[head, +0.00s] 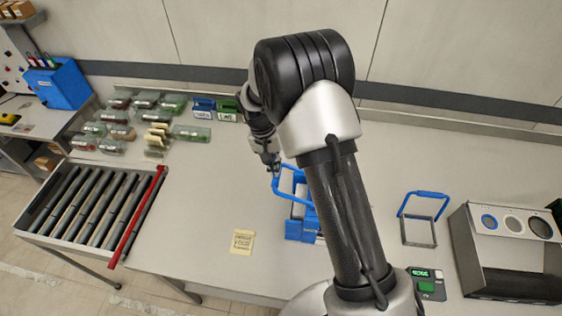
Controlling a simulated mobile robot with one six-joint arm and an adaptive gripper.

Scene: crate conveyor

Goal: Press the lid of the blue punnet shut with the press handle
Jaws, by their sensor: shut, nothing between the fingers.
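A blue container (298,229), which looks like the blue punnet, stands on the table in the middle, partly hidden behind my arm. A blue bar or loop (291,171) rises at its far side; I cannot tell whether it is the press handle or part of the lid. Pale surfaces show between them, and the lid's state is unclear. Another blue handle (427,194) is on a grey square frame (418,231) to the right. My gripper (271,165) is shut and empty, just beside the far-left end of the blue loop; contact is unclear.
Several clear packs (145,100) lie at the back left beside small blue (203,104) and green (226,112) labelled boxes. A roller conveyor (90,205) with a red bar (137,217) is left. A yellow note (243,241), a green-lit box (427,285) and a metal housing (508,245) stand nearby.

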